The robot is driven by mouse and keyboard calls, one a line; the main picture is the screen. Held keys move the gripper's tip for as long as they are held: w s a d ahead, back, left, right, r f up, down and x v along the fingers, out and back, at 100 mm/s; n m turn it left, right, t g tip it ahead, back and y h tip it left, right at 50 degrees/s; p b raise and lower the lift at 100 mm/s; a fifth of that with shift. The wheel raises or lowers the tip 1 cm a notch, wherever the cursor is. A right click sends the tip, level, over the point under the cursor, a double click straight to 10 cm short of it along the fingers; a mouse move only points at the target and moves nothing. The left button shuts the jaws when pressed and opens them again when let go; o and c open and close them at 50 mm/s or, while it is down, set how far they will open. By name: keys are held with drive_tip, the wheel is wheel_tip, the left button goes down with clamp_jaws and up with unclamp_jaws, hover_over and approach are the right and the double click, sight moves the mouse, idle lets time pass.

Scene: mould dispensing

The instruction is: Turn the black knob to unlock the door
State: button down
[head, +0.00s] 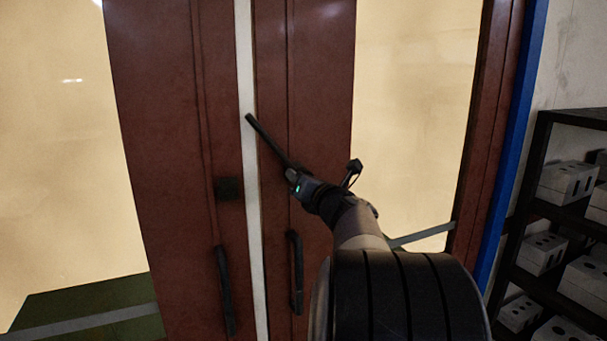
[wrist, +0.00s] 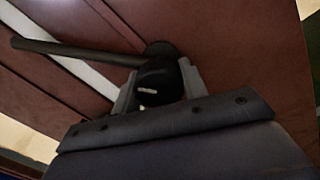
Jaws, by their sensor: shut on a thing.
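The black knob (wrist: 160,82) is a rounded black piece with a small white mark, mounted on the reddish-brown door (head: 320,70). A long black bar (wrist: 70,48) extends from it. In the head view this bar (head: 268,139) slants up and left, its far end reaching over the white strip (head: 246,90) between the two door leaves. My gripper (wrist: 157,86) is shut on the knob, one grey finger on each side. In the head view my gripper (head: 294,178) hides the knob itself.
Two dark vertical pull handles, left (head: 225,290) and right (head: 296,272), hang below on the leaves. A black shelf (head: 540,150) with grey boxes (head: 567,182) stands at the right, beyond a blue post (head: 520,130).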

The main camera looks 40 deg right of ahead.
drive_tip(key=m+p, duration=0.2)
drive_tip(key=m, duration=0.2)
drive_tip(key=shift+r+m, duration=0.15)
drive_tip(key=shift+m, duration=0.15)
drive_tip(key=shift+m+p, duration=1)
drive_tip(key=shift+m, duration=0.5)
drive_tip(key=c, duration=0.8)
unclamp_jaws()
drive_tip(key=shift+h, duration=0.3)
drive_tip(key=b+v, duration=0.1)
drive_tip(key=v, duration=0.9)
drive_tip(key=shift+s+a, duration=0.1)
drive_tip(key=shift+s, duration=0.3)
drive_tip(key=shift+w, duration=0.1)
